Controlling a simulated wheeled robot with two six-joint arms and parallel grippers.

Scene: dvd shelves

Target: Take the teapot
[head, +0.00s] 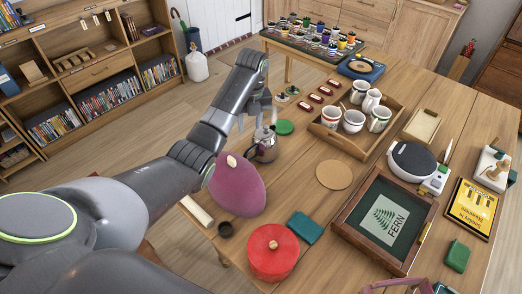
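A small shiny metal teapot (265,147) stands at the left part of the wooden table, just behind a plum-coloured domed cosy (237,187) with a pale knob. My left arm reaches in from the left, and my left gripper (262,116) points down right above the teapot, over its top. The fingers are small and partly merge with the pot's top, so I cannot tell whether they touch it or how far they are open. The cosy and my arm stand close to the pot's near left side. My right gripper is not in view.
A green lid-like disc (284,127) lies right of the teapot. A wooden tray (338,139) of cups and jugs, a round cork mat (334,176), a red lidded pot (273,252) and a framed FERN board (350,224) stand nearby. Bare table lies between teapot and tray.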

